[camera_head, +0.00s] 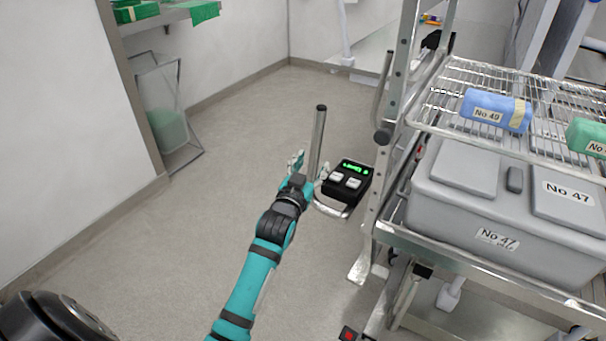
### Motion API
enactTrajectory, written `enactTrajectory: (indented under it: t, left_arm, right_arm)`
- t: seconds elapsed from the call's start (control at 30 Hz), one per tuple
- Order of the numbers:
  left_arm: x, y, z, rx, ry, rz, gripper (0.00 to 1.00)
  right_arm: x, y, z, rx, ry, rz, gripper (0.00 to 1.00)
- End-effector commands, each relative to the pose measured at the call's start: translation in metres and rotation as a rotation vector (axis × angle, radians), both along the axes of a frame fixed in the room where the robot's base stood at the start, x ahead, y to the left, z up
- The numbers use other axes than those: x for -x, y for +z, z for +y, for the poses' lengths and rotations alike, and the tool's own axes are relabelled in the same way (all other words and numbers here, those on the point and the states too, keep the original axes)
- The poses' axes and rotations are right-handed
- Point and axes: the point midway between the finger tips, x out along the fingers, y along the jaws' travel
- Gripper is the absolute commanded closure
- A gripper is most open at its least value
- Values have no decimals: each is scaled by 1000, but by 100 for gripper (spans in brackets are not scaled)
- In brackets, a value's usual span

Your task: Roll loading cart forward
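The loading cart is a metal frame (402,90) on the right with a wire shelf on top. A grey lidded bin (455,212) labelled No 47 sits on its lower level. An upright metal handle bar (319,130) stands at the cart's left side, next to a small black control box (349,180) with a green display. My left gripper (309,167) is at the lower part of this bar, its fingers spread to either side. It looks open; contact with the bar cannot be told. My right gripper is not in view.
A blue pack (496,109) labelled No 49 and a green pack (588,136) lie on the wire shelf. A clear-walled bin (166,120) stands by the left wall under a shelf with green packs (135,10). The floor (235,125) beyond my gripper is clear.

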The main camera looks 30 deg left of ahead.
Motion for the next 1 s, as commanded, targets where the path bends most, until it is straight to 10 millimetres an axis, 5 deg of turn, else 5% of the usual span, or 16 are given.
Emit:
enactTrajectory:
  t: [0.3,0.87,1.0]
  left_arm:
    - [41,-1,0,0,8,2,50]
    - [43,-2,1,-1,10,5,50]
    - [41,-31,-4,5,-3,58,50]
  right_arm:
    - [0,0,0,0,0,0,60]
    - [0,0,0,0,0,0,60]
    - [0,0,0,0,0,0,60]
